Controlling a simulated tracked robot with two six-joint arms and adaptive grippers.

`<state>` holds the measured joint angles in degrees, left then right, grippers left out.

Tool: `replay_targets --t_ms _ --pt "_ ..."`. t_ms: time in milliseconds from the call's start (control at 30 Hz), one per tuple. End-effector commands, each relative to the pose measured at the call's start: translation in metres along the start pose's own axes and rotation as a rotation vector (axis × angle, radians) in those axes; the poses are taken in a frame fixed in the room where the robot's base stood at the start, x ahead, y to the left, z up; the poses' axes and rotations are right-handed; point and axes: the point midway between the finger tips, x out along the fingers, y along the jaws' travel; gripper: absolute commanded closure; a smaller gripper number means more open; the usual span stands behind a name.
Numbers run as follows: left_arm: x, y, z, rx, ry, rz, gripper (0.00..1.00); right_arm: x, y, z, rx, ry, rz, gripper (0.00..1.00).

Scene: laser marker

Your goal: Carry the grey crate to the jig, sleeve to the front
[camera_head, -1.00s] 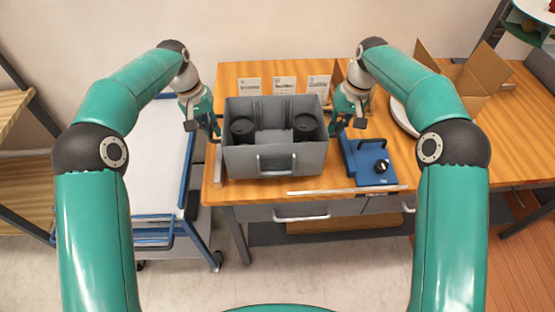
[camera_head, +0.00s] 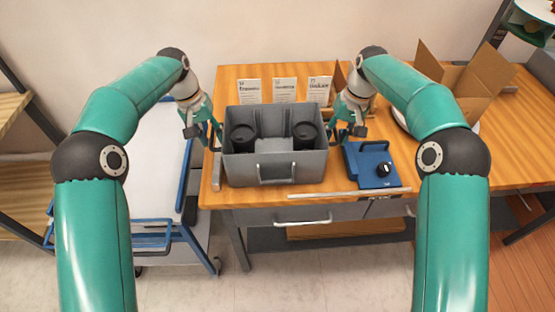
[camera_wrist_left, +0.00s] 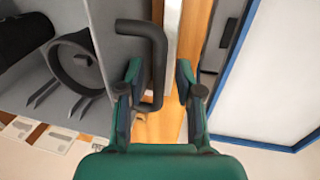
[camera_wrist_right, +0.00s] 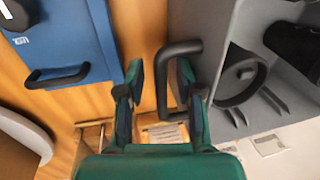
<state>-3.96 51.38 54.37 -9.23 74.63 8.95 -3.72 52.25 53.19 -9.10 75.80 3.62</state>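The grey crate (camera_head: 303,168) stands level on the wooden table, two black round containers inside. A pale rectangular frame, perhaps the sleeve, is on its wall facing me (camera_head: 276,175). Metal strips, possibly the jig, lie along its left side (camera_head: 216,170) and before its front (camera_head: 350,193). My left gripper (camera_head: 212,136) is open at the left handle; in the left wrist view this black handle (camera_wrist_left: 155,50) sits between the spread fingers (camera_wrist_left: 156,88). My right gripper (camera_head: 340,133) is open at the right handle; in the right wrist view that handle (camera_wrist_right: 182,47) reaches between its fingers (camera_wrist_right: 160,88).
A blue device (camera_head: 370,166) with a black knob stands right of the crate. Three cards (camera_head: 285,90) stand behind it. An open cardboard box (camera_head: 468,85) is at the back right. A white-topped cart (camera_head: 155,165) is left of the table.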

Motion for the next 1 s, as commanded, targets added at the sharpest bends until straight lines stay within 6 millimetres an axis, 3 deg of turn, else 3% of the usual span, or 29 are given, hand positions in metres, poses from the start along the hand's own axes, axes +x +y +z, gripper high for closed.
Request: replay_targets --t_ms 167,500,1000 --pt "-0.021 0.000 -0.001 0.000 0.005 0.001 0.64 0.000 -0.001 0.000 -0.001 0.000 -0.001 0.64" --pt "-0.090 0.000 -0.002 -0.001 0.007 0.001 0.64 0.000 -0.001 0.000 -0.001 0.000 -0.001 0.64" --pt "-0.115 0.000 -0.001 0.000 0.001 -0.001 0.64 -0.005 -0.001 -0.001 0.000 0.002 -0.001 0.64"
